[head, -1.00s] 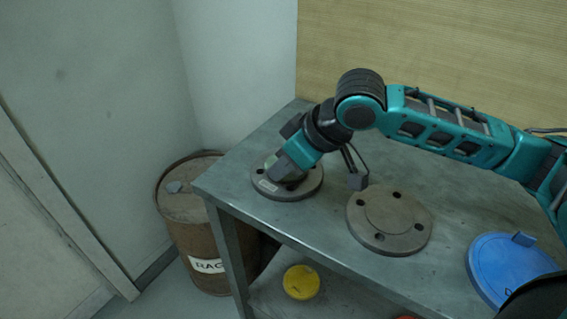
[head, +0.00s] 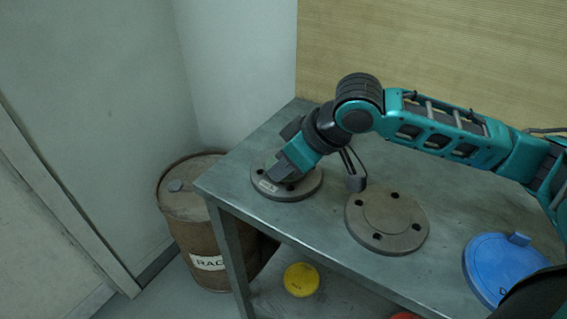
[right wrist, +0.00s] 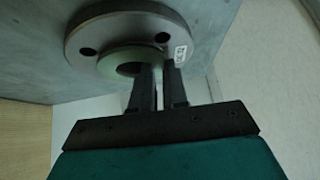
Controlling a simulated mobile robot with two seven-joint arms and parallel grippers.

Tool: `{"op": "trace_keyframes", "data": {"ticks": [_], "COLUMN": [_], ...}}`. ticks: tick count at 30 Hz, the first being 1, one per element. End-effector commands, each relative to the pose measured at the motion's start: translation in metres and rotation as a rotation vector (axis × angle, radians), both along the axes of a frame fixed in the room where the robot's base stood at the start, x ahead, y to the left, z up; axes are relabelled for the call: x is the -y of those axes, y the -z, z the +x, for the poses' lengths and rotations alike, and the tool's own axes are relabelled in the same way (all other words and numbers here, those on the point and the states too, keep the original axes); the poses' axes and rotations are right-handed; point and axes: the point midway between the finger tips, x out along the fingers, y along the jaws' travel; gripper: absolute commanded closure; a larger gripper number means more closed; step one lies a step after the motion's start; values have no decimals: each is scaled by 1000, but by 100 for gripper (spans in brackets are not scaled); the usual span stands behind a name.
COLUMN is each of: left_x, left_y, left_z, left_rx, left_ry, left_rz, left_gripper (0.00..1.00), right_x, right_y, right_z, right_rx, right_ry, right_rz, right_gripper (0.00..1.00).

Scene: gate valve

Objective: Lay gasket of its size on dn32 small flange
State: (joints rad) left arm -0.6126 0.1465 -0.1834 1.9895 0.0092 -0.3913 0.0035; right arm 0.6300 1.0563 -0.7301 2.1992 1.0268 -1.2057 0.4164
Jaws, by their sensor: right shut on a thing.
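The small flange (head: 304,190) is a grey disc with bolt holes and a white label, lying at the left end of the metal table. My right gripper (head: 279,174) is over it, pointing down. In the right wrist view the right gripper (right wrist: 157,70) is shut on a pale green ring gasket (right wrist: 110,63), gripping its near edge. The gasket lies over or just above the middle of the flange (right wrist: 79,32); I cannot tell whether they touch. The gasket is mostly hidden in the head view. My left gripper is not in view.
A larger grey flange (head: 408,237) lies to the right on the table (head: 240,183), with a blue round lid-like part (head: 490,262) beyond it. A rusty barrel (head: 186,225) stands left of the table. A yellow round thing (head: 301,281) sits on the lower shelf.

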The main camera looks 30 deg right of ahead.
Motion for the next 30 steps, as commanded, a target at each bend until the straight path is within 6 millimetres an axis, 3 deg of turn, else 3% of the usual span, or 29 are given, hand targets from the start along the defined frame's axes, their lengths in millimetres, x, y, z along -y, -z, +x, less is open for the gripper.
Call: {"op": "trace_keyframes", "data": {"ticks": [10,22,24,30], "left_x": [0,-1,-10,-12], "left_y": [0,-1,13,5], "left_z": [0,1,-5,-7], "left_rx": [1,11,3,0], "left_ry": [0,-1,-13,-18], "left_rz": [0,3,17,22], "left_gripper": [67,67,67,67], "right_x": [0,0,0,17], "right_y": [0,1,1,-41], "right_z": [0,0,0,-22], "right_rx": [0,-2,-3,2], "right_ry": [1,1,1,2], "right_rz": [-1,-1,-2,-6], "right_gripper": [57,57,57,57]}}
